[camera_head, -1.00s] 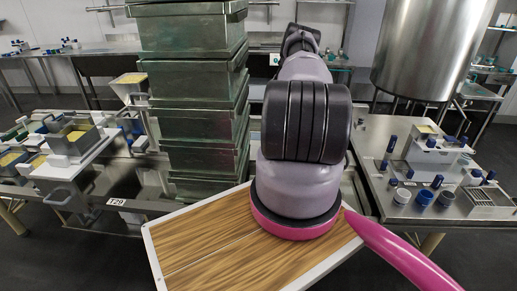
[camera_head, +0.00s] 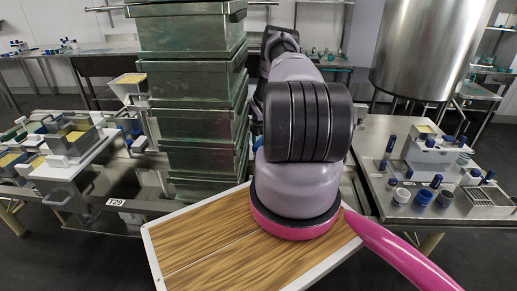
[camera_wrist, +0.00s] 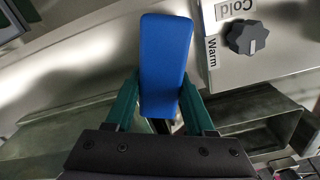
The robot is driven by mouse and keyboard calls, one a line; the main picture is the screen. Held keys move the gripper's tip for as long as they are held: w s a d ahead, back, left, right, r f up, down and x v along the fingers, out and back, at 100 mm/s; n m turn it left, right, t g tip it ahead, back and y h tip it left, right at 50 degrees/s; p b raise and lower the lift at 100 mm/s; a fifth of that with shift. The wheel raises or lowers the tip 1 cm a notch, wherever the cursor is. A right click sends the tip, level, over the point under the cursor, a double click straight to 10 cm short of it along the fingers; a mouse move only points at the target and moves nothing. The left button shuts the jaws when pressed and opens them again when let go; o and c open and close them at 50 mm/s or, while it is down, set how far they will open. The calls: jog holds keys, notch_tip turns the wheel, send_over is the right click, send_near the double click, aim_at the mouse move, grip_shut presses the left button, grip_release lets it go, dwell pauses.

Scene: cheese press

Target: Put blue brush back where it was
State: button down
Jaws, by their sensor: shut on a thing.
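The blue brush shows in the wrist view as a long blue block (camera_wrist: 165,62) held between the two green fingers of my gripper (camera_wrist: 160,105). The fingers are shut on it, one on each side. Its far end points toward the top of the picture, over a grey metal surface. In the head view my arm hides the gripper and the brush. I cannot tell from these frames whether the brush touches anything beneath it.
A tall stack of metal bins (camera_head: 190,95) stands left of my arm. A steel tank (camera_head: 430,50) is at the back right. A table (camera_head: 390,215) with blue-capped items is at right. A knob (camera_wrist: 247,37) marked Cold and Warm is beside the brush.

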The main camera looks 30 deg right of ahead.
aim_at(259, 143)
jog(key=shift+a+f, duration=0.15)
jog(key=shift+f, duration=0.3)
jog(key=shift+f, duration=0.15)
jog(key=shift+c, duration=1.3)
grip_release()
notch_tip(259, 143, up, 12)
jog(key=shift+r, duration=0.2)
